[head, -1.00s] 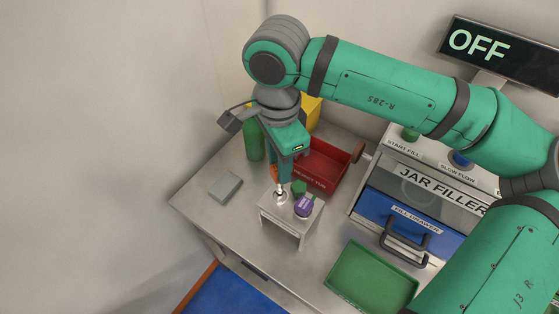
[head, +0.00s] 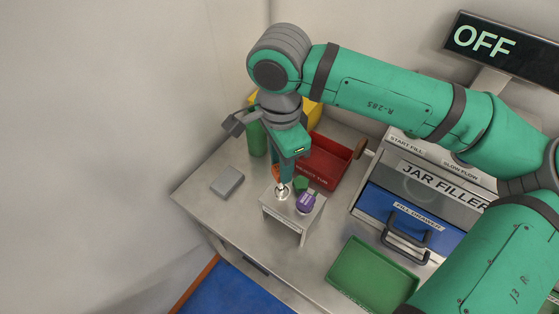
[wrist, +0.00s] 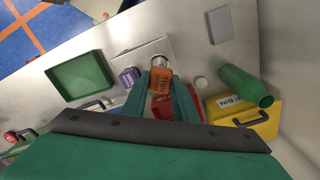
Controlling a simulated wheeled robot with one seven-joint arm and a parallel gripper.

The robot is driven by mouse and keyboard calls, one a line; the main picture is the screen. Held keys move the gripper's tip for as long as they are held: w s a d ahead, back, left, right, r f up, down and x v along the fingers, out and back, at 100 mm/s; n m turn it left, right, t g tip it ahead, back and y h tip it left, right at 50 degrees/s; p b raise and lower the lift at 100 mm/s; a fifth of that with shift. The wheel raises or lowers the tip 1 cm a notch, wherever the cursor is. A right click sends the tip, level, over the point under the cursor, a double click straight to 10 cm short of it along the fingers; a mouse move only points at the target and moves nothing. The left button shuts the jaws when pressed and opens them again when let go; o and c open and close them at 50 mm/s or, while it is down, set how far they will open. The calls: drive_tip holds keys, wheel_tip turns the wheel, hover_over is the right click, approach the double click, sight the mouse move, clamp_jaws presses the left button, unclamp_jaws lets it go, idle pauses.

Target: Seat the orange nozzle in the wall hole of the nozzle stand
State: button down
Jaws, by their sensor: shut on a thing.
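The orange nozzle (wrist: 160,78), with dark lettering, is between the two green fingers of my gripper (wrist: 161,86) in the wrist view. My gripper is shut on it. In the head view the orange nozzle (head: 276,172) shows only as a sliver beside the fingers of my gripper (head: 285,174). The pale nozzle stand (head: 288,220) is directly below it. A shiny metal part (head: 282,192) shows under the nozzle at the stand's left side. It also appears at the nozzle's end in the wrist view (wrist: 158,62). The wall hole is not clearly visible, so I cannot tell whether the nozzle is in it.
A red tub (head: 325,162) and a green bottle (head: 256,139) are behind. A grey block (head: 227,182) lies left. A green tray (head: 372,277) lies front right.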

sight(281, 187)
drive_tip(key=shift+d+f, duration=0.15)
drive_tip(key=shift+f, duration=0.05)
drive_tip(key=shift+s+f, duration=0.1)
drive_tip(key=shift+f, duration=0.85)
drive_tip(key=shift+a+f, duration=0.15)
drive_tip(key=shift+a, duration=0.05)
drive_tip(key=shift+d+f, duration=0.2)
drive_tip(key=shift+f, duration=0.1)
drive_tip(key=shift+a+f, duration=0.1)
drive_tip(key=shift+f, duration=1.65)
drive_tip(key=c, duration=1.3)
unclamp_jaws()
drive_tip(key=shift+c, duration=0.2)
